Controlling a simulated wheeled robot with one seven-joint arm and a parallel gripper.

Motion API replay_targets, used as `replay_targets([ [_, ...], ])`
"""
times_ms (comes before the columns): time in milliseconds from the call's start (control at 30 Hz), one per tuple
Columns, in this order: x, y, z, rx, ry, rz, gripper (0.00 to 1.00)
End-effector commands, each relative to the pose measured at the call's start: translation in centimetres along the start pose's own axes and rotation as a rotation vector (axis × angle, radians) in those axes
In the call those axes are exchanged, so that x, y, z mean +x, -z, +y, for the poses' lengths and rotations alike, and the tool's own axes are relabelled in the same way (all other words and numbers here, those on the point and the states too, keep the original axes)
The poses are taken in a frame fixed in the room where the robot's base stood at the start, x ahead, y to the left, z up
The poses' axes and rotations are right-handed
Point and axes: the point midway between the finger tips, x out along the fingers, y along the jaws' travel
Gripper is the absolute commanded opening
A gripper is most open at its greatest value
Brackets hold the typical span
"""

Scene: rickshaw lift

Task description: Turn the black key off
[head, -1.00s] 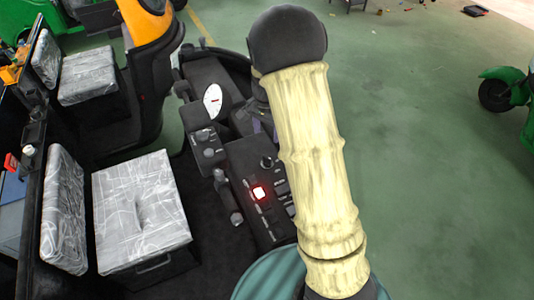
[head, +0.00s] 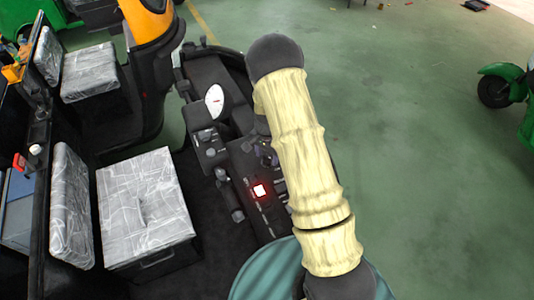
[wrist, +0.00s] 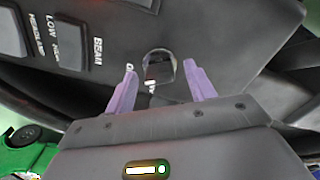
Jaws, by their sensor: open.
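The black key (wrist: 158,74) sits in a round key switch on the dark control panel (head: 248,172), in the middle of the wrist view. White marks show beside the switch. My gripper (wrist: 160,67) is open, with its two purple fingers on the left and right sides of the key in the picture. I cannot tell whether either finger touches it. In the head view, the gripper is small and low over the panel, partly behind my pale arm, and the key cannot be made out clearly.
A red-lit button (head: 260,190) and switches surround the key area. A beam switch (wrist: 79,41) lies upper left in the wrist view. A white gauge (head: 214,101) and wrapped seats (head: 150,205) are left.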

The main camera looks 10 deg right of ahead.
Motion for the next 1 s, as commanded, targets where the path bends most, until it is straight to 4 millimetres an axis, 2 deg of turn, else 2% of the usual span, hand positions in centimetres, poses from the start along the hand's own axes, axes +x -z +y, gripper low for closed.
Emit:
replay_targets([
  [133,0.00,0.01,-0.01,0.000,0.000,0.000,0.55],
  [167,-0.01,0.01,-0.01,0.000,0.000,0.000,0.51],
  [367,-0.03,0.01,-0.02,0.000,0.000,0.000,0.11],
  [400,-0.03,0.01,-0.02,0.000,0.000,0.000,0.10],
  [767,0.04,0.04,-0.05,-0.040,0.001,0.001,0.10],
  [1000,0.16,0.09,-0.09,-0.156,0.002,0.002,0.10],
])
